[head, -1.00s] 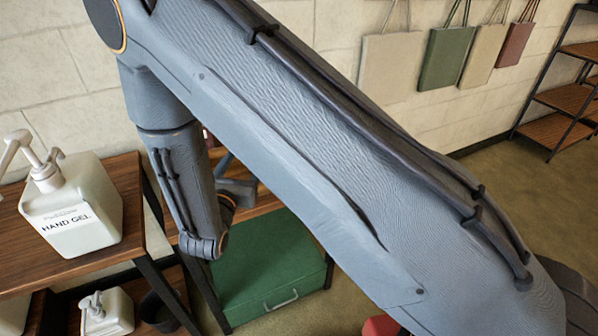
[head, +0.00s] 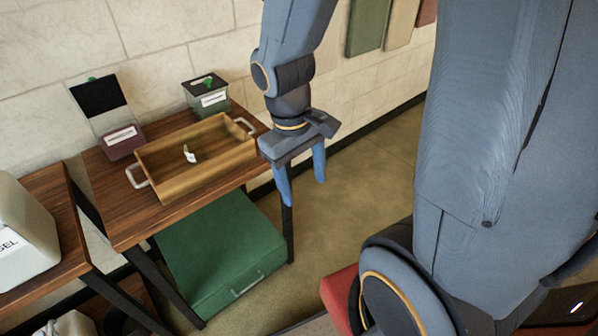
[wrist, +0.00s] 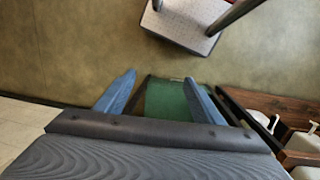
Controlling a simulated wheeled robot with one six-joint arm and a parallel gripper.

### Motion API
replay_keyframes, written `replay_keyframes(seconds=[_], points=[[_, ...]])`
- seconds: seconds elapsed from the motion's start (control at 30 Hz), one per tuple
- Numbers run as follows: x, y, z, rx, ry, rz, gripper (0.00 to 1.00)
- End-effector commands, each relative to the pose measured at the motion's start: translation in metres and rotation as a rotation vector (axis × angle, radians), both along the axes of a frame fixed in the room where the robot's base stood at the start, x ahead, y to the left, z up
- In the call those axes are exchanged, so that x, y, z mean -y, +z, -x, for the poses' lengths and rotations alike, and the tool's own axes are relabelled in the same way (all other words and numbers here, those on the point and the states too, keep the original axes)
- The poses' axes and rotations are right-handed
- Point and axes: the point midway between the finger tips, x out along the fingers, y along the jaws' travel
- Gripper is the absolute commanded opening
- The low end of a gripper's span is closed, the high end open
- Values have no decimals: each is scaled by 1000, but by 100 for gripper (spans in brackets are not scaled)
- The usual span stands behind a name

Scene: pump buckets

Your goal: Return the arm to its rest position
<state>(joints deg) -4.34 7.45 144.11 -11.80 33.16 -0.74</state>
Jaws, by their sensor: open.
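My gripper (head: 304,187) hangs from my arm in the head view with its two blue fingers pointing down. It is open, and nothing shows between the fingers. It is just right of the wooden table's corner, above the floor. In the wrist view my gripper (wrist: 160,95) has its fingers spread, with the green box (wrist: 168,99) showing beyond them. My upper arm fills the right side of the head view.
A wooden table (head: 118,222) holds a wooden tray (head: 200,172) with a small white and green item, a dark box (head: 205,96) and a display stand (head: 108,117). The green box (head: 215,255) sits below. A white gel bottle (head: 25,235) stands left. Open floor (head: 365,165) lies right.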

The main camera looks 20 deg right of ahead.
Motion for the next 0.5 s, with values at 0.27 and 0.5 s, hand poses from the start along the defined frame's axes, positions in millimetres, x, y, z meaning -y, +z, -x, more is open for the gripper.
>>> replay_keyframes(seconds=[0.27, 0.5], points=[[-4, 16, -12, 148, -257, -117, 62], [-5, 16, -12, 147, -257, -118, 62]])
